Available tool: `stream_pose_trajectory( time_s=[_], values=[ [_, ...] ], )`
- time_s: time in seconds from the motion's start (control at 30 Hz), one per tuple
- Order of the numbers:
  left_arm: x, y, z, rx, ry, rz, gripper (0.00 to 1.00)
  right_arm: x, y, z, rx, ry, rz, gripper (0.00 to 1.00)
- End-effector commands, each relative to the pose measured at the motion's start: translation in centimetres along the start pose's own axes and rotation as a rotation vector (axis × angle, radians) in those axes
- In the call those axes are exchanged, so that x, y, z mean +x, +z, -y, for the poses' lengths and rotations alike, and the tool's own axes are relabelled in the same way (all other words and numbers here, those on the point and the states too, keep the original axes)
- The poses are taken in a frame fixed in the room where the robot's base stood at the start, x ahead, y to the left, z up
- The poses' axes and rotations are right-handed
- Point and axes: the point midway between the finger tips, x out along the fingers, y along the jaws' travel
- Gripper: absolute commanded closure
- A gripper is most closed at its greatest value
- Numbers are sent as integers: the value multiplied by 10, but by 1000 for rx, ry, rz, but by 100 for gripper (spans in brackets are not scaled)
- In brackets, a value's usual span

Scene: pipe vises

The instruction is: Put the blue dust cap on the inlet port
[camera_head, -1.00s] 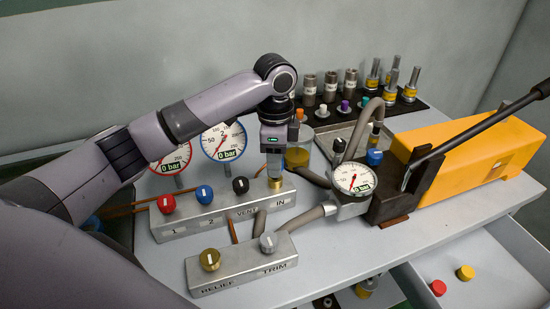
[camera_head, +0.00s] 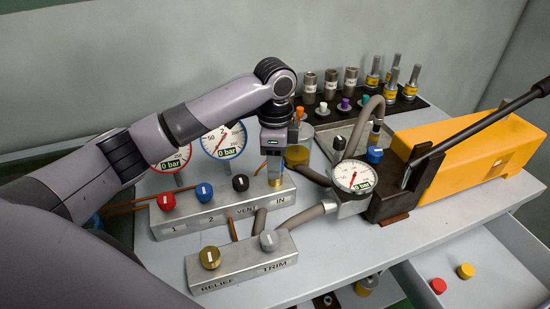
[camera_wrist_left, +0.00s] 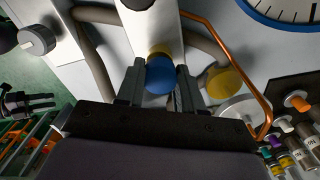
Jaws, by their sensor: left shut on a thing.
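My left gripper (camera_head: 273,166) points down over the inlet port (camera_head: 275,182), the brass fitting at the end marked IN on the grey manifold block (camera_head: 222,208). In the left wrist view, the gripper (camera_wrist_left: 160,84) is shut on the blue dust cap (camera_wrist_left: 160,76). The brass of the port (camera_wrist_left: 160,49) shows just beyond the cap in that view. I cannot tell whether the cap touches the port. The fingers largely hide the cap in the head view.
Red (camera_head: 167,202), blue (camera_head: 204,193) and black (camera_head: 240,183) knobs stand on the block left of the port. A relief and trim block (camera_head: 240,266) lies in front. A pump gauge (camera_head: 354,177) and hose are to the right. An open drawer (camera_head: 490,275) holds red and yellow caps.

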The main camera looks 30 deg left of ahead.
Motion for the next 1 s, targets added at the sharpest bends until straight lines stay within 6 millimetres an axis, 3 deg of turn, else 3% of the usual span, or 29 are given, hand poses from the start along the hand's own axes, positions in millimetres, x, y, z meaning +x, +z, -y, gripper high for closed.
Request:
stream_pose_trajectory(
  time_s=[0.57,0.6,0.67,0.7,1.0],
  values=[
    [15,0,0,0,1,1,92,1,2,0,0,0,1,57],
    [15,0,0,0,1,0,57,1,2,0,0,0,1,57],
    [15,0,0,0,1,0,38,1,2,0,0,0,1,57],
    [15,0,0,0,1,0,34,1,2,0,0,0,1,57],
    [12,0,0,0,0,0,34,1,2,0,0,0,1,57]
  ],
)
